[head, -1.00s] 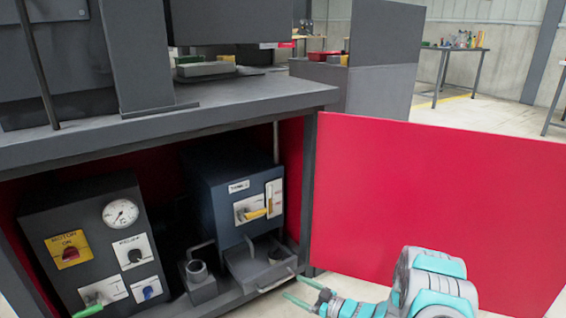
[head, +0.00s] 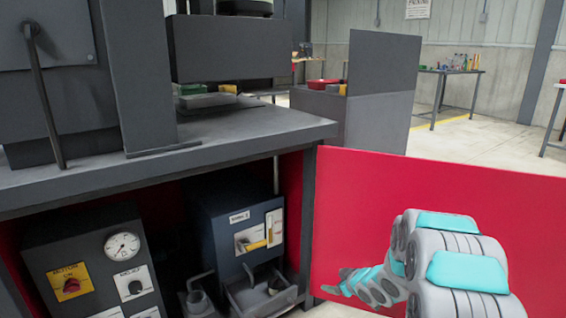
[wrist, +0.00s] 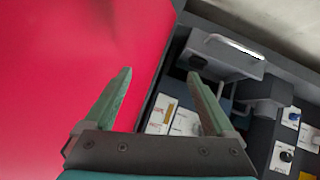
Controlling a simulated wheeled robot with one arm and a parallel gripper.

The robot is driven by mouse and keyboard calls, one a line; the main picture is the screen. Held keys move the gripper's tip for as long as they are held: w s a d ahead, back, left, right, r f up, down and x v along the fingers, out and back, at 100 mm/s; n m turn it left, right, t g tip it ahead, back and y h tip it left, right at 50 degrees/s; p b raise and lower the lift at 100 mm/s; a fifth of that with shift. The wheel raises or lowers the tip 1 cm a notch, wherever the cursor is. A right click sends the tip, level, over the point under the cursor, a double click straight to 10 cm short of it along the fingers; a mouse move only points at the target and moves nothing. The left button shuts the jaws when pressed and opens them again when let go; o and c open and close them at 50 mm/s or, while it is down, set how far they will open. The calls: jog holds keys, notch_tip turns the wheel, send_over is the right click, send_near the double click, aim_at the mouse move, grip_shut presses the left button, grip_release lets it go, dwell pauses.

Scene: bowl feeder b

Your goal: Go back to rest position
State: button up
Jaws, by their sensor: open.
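My gripper (wrist: 160,100) is open in the wrist view, its two green fingers apart with nothing between them. In the head view my gripper (head: 337,282) is small and partly hidden behind my arm, in front of the red door. The red door (head: 345,195) of the cabinet stands open to the right. In the wrist view the red door (wrist: 65,80) fills the left side, close to the left finger.
Inside the cabinet are a dark blue box (head: 217,225) with a yellow-handled switch, a grey tray (head: 290,293) and a control panel (head: 80,230) with a gauge and knobs. The bench top (head: 230,135) is above. Open floor lies behind the door.

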jog(key=s+d+r+m+g+h+p, duration=0.2)
jog(key=s+d+r+m+h, duration=0.15)
jog(key=s+r, duration=0.6)
jog(key=s+d+r+m+g+h+p, duration=0.2)
jog(key=s+d+r+g+h, duration=0.15)
jog(key=s+r, duration=0.55)
jog(key=s+a+r+m+g+y+p, duration=0.1)
jog(key=s+a+r, duration=0.1)
jog(key=s, duration=0.8)
jog(key=s+a+r+m+g+y+p, duration=0.1)
jog(key=s+a+r+g, duration=0.1)
jog(key=s, duration=0.9)
jog(key=s+a+r+m+g+y+p, duration=0.1)
jog(key=s+a+r+g, duration=0.1)
jog(key=s, duration=0.9)
jog(key=a+r, duration=0.1)
jog(key=a, duration=0.1)
jog(key=shift+a+r, duration=0.3)
jog(key=shift+r, duration=0.05)
jog(key=shift+g, duration=0.25)
